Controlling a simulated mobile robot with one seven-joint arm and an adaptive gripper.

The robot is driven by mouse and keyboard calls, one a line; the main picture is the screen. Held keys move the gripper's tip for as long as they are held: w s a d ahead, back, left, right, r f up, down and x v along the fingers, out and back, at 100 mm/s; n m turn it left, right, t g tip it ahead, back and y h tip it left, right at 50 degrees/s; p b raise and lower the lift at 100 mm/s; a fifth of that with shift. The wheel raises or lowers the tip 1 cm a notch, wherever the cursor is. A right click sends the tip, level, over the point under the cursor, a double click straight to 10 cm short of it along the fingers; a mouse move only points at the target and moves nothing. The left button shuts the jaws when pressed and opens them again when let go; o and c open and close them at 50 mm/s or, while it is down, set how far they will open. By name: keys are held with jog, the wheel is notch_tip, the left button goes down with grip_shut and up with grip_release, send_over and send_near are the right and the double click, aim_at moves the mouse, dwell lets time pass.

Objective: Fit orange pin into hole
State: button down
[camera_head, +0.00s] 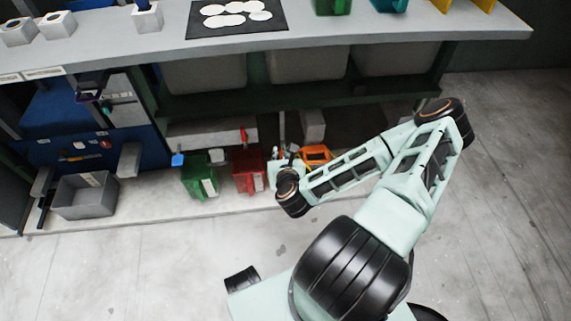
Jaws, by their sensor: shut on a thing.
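My gripper (285,160) is at the end of my arm, low in front of the bench's bottom shelf, between a red bin and an orange bin. It is small and partly hidden by my wrist. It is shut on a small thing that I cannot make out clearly. No orange pin shows plainly. Two pale blocks with round holes, one at the far left (18,31) and one beside it (57,24), stand on the bench top. A third block (147,18) there has a dark blue pin upright in it.
The red bin (248,170), a green bin (198,178) and the orange bin (316,154) sit on the bottom shelf. A grey open box (86,196) stands at left. The bench top (330,33) overhangs the shelf. A black mat (264,26) with white discs lies on it.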

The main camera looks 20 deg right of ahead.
jog(key=shift+s+f, duration=0.45)
jog(key=shift+f, duration=0.25)
jog(key=shift+w+d+f+b, duration=1.2)
jog(key=shift+w+f, duration=0.8)
jog(key=shift+f, duration=0.25)
jog(key=shift+w+d+f+b, duration=1.15)
jog(key=shift+w+f, duration=0.8)
jog(key=shift+f, duration=0.25)
jog(key=shift+w+d+f+b, duration=1.1)
jog(key=shift+w+f+b, duration=0.15)
jog(key=shift+w+f, duration=0.9)
jog(key=shift+s+f, duration=0.2)
jog(key=shift+f, duration=0.05)
jog(key=c, duration=2)
grip_release()
